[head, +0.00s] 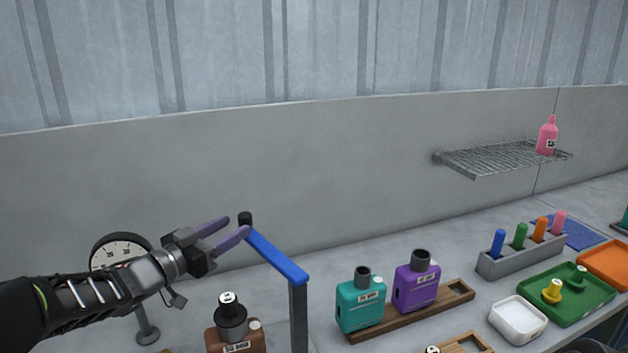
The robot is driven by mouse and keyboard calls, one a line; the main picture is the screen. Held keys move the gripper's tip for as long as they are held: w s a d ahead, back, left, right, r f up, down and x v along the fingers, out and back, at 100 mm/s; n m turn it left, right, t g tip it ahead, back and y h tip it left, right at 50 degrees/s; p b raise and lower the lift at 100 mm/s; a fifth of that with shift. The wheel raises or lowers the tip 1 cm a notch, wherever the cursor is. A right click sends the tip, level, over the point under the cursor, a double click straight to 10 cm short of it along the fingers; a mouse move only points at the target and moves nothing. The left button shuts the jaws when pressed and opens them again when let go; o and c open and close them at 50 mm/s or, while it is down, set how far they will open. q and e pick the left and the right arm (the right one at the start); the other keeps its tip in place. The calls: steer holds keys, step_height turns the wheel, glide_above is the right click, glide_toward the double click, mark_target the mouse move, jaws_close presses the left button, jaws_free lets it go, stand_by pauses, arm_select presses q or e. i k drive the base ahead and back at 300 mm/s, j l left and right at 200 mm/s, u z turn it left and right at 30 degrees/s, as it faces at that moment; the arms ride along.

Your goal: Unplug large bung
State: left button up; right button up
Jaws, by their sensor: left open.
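A brown muffler (236,343) stands at the bottom edge, partly cut off by the frame. A large dark bung (231,322) with a pale labelled top sits upright on its neck. My left gripper (238,226) is open and empty, its purple fingers pointing right, above the brown muffler in the picture. Its tips are close to the black end of a blue bar (276,257); I cannot tell if they touch. A teal muffler (360,307) and a purple muffler (416,287) stand on a wooden rack, with dark necks on top. My right gripper is not in view.
A grey post (299,318) carries the blue bar. A round dial (120,250) stands behind my left arm. A white dish (518,320), a green tray (590,305) with yellow and green plugs, and a grey holder (520,259) with coloured pegs are at right. A wire shelf (490,159) holds a pink bottle.

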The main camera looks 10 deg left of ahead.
mark_target(230, 313)
steer(key=k, duration=1.5)
